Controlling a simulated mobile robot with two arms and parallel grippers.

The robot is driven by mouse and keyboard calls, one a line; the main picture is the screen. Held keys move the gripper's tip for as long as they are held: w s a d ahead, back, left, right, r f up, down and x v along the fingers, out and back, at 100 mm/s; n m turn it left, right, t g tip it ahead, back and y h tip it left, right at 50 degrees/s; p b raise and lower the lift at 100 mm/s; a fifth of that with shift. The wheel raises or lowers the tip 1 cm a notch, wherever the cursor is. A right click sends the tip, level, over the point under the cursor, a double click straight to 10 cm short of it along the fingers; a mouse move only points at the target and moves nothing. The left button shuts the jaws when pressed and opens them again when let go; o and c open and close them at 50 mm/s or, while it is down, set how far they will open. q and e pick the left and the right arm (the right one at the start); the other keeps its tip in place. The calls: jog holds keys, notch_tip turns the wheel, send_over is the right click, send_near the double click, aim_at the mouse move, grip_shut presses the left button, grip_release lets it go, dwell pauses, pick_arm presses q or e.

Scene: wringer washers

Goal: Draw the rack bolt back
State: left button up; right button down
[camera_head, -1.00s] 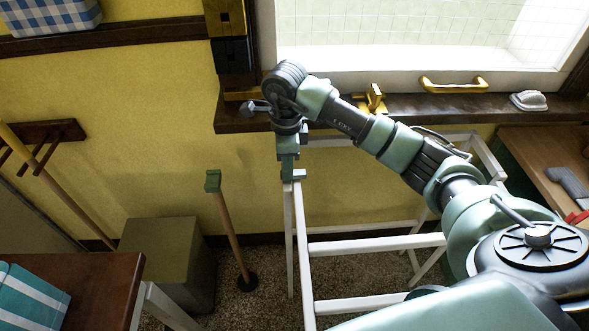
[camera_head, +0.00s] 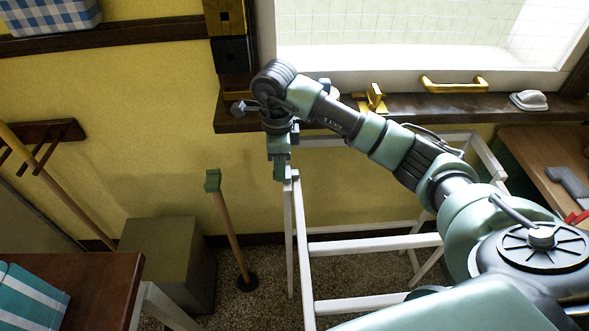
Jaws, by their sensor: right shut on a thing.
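The white rack (camera_head: 375,244) stands under the window ledge in the head view. My right gripper (camera_head: 280,172) points down at the top of its left post and is shut. The small grey rack bolt (camera_head: 294,174) shows just to the right of the fingertips at this post. The gripper appears shut on the bolt's end, but the fingers hide most of it. How far the bolt sits in the rack is too small to tell. My left gripper is not in view.
A wooden stick with a green top (camera_head: 225,220) stands upright left of the rack. An olive box (camera_head: 165,255) and a brown table (camera_head: 105,275) are further left. The dark window ledge (camera_head: 450,107) carries a yellow fitting (camera_head: 373,98) and a white item (camera_head: 528,100).

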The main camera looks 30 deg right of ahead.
jog(key=shift+w+a, duration=0.25)
jog(key=shift+a, duration=0.3)
jog(key=shift+w+a, duration=0.25)
jog(key=shift+a, duration=0.3)
jog(key=c, duration=1.1)
grip_release()
jog(key=shift+a, duration=0.1)
jog(key=shift+c, duration=0.2)
jog(key=shift+r, duration=0.15)
notch_tip(320, 180, up, 7)
jog(key=p, duration=0.4)
